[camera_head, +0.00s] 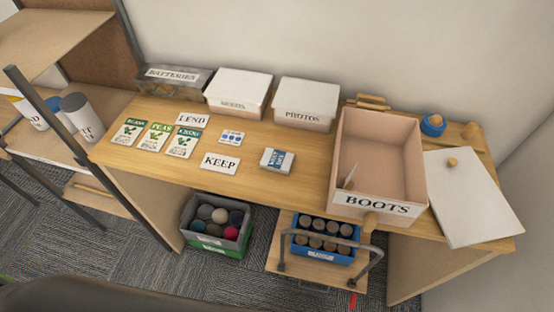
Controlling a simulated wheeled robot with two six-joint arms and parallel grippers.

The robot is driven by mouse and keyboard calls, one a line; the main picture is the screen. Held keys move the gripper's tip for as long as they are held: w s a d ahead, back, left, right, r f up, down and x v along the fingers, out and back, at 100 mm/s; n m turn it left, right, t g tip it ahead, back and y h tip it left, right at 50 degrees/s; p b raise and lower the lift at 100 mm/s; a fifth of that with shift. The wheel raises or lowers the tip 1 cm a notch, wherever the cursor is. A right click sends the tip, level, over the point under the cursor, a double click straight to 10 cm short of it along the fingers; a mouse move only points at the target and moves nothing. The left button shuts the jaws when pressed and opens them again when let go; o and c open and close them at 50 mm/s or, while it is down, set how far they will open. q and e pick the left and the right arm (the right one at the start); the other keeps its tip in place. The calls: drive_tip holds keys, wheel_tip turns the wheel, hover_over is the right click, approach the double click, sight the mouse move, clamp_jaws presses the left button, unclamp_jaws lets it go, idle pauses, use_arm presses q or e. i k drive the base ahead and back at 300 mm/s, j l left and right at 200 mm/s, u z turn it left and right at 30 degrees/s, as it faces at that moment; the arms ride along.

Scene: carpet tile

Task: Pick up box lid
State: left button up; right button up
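A white rectangular lid (478,208) with a small round wooden knob lies at the right end of the wooden table, tilted in the picture and reaching close to the front edge. Just left of it stands a large open box (385,150) with a pinkish inside and a white front label reading BOOTS. A thin pale stick leans inside the box near its front left corner. Two closed boxes with white lids, one labelled PHOTOS (305,104) and one with a label too small to read (240,93), stand at the back. Neither of my grippers is in view.
A BATTERIES box (175,80), seed packets (155,137), LEND and KEEP cards (220,163) and a small box (277,160) are on the table. A blue round item (433,124) sits behind the lid. Below are a bin of balls (215,240) and a blue crate (325,246).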

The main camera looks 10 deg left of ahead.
sight(469, 205)
drive_tip(key=z, duration=1.3)
